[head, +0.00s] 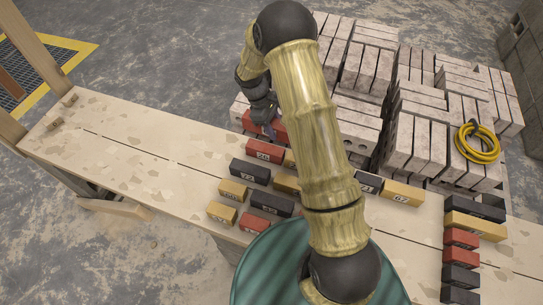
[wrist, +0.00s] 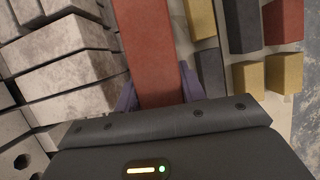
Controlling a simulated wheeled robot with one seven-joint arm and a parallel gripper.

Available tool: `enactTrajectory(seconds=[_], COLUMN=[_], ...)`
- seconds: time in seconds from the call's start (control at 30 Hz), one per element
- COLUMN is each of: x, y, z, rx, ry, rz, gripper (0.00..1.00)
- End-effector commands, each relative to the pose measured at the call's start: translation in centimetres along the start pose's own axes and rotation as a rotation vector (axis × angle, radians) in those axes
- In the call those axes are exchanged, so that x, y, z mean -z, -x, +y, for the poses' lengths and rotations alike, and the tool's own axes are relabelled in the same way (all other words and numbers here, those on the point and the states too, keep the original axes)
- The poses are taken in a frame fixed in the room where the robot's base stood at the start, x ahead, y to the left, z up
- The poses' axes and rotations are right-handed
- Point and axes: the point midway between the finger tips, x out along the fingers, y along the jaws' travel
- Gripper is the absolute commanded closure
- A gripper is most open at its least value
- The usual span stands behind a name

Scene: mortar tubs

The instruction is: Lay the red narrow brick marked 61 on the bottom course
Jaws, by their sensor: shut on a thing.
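My gripper (head: 271,128) is shut on a red brick (head: 250,121) and holds it near the far edge of the bench, beside the grey block stack. In the wrist view, the red brick (wrist: 150,50) runs away from the camera between the purple fingers of my gripper (wrist: 157,88). No number shows on the held brick, so I cannot tell if it is 61. Another red brick (head: 263,151) with a number lies nearby on the bench, and a small red brick (head: 254,222) lies at the near edge. I cannot tell which bricks form the bottom course.
Black, yellow and red bricks lie mid-bench, including a black brick (head: 250,171) and a yellow brick (head: 402,195). A line of bricks (head: 461,238) stands at the right. Grey blocks (head: 415,130) with a yellow hose (head: 477,142) lie behind. The bench's left (head: 110,125) is mostly clear.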

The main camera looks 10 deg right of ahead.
Motion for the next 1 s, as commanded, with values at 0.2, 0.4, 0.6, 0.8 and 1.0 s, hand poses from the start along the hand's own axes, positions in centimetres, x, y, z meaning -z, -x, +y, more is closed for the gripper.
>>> enactTrajectory(seconds=[0.2, 0.4, 0.6, 0.8, 1.0], x=[0.1, 0.0, 0.7, 1.9, 2.4], y=[0.3, 0.3, -1.4, -4.4, -5.5], z=[0.3, 0.3, 0.3, 0.3, 0.4], rx=[-0.027, -0.025, -0.023, -0.022, -0.025], ry=[0.051, 0.047, 0.046, 0.046, 0.045], rz=[-0.007, -0.006, -0.008, -0.008, -0.006], gripper=[1.00, 1.00, 1.00, 1.00, 1.00])
